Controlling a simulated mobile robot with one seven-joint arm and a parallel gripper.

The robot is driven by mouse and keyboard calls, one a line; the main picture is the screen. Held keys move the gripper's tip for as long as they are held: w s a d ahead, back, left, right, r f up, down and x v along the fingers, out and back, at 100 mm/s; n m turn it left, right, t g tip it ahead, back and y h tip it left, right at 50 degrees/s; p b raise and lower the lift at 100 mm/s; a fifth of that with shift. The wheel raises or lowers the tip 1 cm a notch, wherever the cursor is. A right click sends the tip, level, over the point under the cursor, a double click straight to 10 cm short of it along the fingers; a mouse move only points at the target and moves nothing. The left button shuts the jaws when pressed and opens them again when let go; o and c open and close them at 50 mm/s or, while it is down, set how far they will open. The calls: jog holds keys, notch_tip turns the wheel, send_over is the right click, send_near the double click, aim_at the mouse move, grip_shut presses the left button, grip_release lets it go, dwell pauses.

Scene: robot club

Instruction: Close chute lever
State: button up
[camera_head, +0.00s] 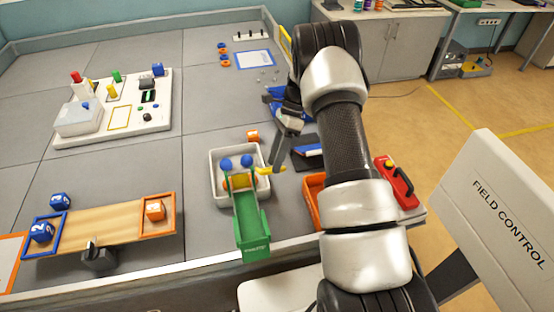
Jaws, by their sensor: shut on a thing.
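A green chute (248,222) stands near the table's front edge and slopes up to a white tray. A yellow gate (238,182) sits across the chute's upper end. A yellow lever (264,171) sticks out to the right of the gate. My gripper (272,167) reaches down from the upper right, with its fingertips at the lever's outer end. It is shut on the lever; the fingers partly hide the grip.
The white tray (213,180) behind the chute holds blue balls (226,163). An orange bin (313,200) and a red box (397,183) stand to the right. A seesaw (105,228) with numbered cubes is at the left.

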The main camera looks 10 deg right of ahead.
jog(key=shift+w, duration=0.1)
jog(key=v, duration=1.7)
jog(key=shift+r, duration=0.25)
